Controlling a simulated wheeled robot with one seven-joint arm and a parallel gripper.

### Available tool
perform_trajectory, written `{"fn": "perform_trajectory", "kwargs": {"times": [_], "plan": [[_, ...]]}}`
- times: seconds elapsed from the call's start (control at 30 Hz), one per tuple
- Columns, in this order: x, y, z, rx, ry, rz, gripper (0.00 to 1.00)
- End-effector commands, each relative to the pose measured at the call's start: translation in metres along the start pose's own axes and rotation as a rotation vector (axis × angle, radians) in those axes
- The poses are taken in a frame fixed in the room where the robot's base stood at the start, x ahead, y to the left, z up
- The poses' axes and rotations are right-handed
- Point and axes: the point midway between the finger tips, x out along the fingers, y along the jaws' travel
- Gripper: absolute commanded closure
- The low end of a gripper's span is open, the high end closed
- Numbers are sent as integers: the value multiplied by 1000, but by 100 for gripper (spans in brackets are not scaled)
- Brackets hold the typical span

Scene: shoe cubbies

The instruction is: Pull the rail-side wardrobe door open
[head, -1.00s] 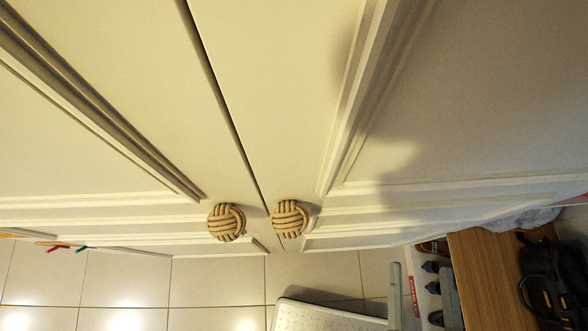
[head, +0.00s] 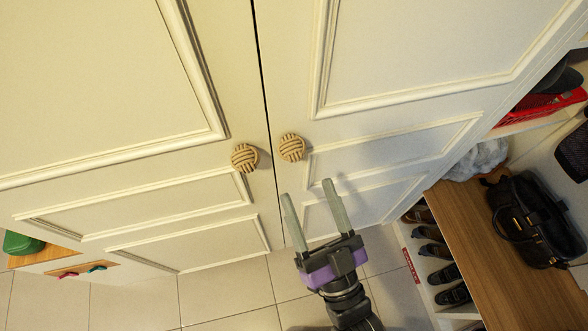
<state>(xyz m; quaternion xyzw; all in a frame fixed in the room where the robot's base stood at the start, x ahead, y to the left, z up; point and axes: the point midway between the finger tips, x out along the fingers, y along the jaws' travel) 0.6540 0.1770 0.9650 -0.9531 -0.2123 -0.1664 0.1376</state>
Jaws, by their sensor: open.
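Two cream panelled wardrobe doors, a left one (head: 100,75) and a right one (head: 400,130), meet at a thin dark vertical seam and look closed. Each has a round, woven knot-like knob beside the seam: the left knob (head: 245,158) and the right knob (head: 292,147). The frame does not label which door is rail-side. My gripper (head: 308,190) is open and empty. Its two grey-green fingers point up the picture, with their tips just below the right knob and apart from it in the picture.
At the right stands a wooden-topped bench (head: 470,235) with a black bag (head: 530,218) on it and several shoes in cubbies below. A red basket (head: 540,105) sits on a shelf above. A green item (head: 22,243) is at the far left. Tiled floor (head: 225,290) is clear below the left door.

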Motion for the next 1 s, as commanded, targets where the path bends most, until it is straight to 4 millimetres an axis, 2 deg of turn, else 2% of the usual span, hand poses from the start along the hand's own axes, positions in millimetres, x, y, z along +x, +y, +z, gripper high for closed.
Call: {"fn": "perform_trajectory", "kwargs": {"times": [0.3,0.5,0.9,1.0], "plan": [[45,0,-3,0,4,0,37],[68,0,-2,0,2,0,37],[75,0,-1,0,0,0,37],[75,0,-1,0,0,1,57]]}}
